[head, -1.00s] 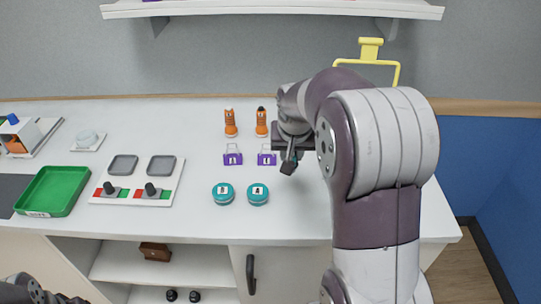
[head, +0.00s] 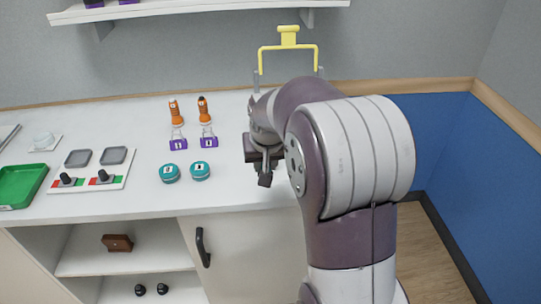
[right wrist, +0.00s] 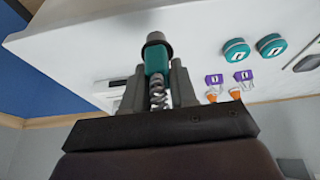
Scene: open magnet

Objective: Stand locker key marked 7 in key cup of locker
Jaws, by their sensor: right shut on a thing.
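My right gripper (head: 264,172) is over the right part of the white counter. In the right wrist view, the right gripper (right wrist: 158,88) is shut on a teal piece (right wrist: 155,60) with a dark rounded end and a metal coil between the fingers. It looks like the locker key, but no number shows on it. A grey cabinet door (head: 245,255) with a dark handle (head: 203,247) is below the counter. I cannot make out a key cup. My left gripper is out of view.
Two teal discs (head: 185,172), two purple padlocks (head: 193,143) and two orange items (head: 190,110) stand left of my right gripper. A switch panel (head: 92,170) and green tray (head: 22,186) are further left. A yellow-framed object (head: 288,50) is behind my arm.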

